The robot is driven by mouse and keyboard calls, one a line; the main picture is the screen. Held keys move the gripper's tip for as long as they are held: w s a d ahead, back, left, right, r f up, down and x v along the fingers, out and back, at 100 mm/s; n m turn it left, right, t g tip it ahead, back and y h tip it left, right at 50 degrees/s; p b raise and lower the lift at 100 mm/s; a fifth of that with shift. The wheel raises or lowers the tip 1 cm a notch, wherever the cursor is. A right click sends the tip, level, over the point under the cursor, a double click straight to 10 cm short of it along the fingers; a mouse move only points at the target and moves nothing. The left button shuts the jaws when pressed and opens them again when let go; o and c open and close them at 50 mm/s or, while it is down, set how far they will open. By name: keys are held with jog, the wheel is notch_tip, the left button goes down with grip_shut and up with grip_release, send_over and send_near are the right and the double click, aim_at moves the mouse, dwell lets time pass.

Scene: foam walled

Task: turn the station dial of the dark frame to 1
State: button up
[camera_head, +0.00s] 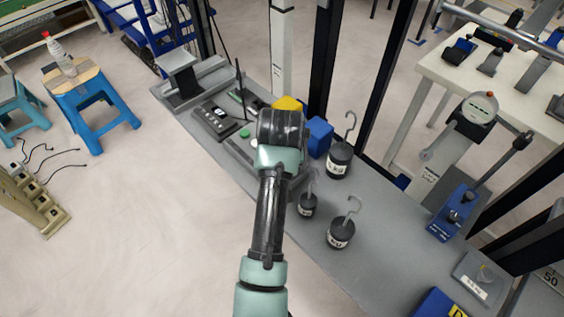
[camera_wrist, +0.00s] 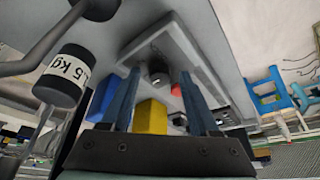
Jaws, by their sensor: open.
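In the wrist view my gripper (camera_wrist: 159,76) is open, its two blue-grey fingers pointing at a grey panel (camera_wrist: 190,50). A dark round knob (camera_wrist: 158,68), apparently the dial, shows between the fingertips. I cannot tell whether the fingers touch it or how far off they are. Its number marks are not readable. A red button (camera_wrist: 176,89) sits beside the knob. In the head view my wrist hides the fingers and the knob; only part of the grey panel (camera_head: 240,150) shows beside it, with a green button (camera_head: 244,133). I cannot make out which part is the dark frame.
Hooked weights (camera_head: 340,158) (camera_head: 341,233) (camera_head: 307,205) stand on the grey bench right of my arm; one labelled 1.5 kg (camera_wrist: 62,76) is close in the wrist view. A blue block (camera_head: 319,137) and yellow block (camera_head: 287,103) lie nearby. Dark posts (camera_head: 385,85) rise behind.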

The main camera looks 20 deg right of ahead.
jog(key=p+v, duration=0.1)
jog(key=v, duration=1.2)
jog(key=shift+f, duration=0.1)
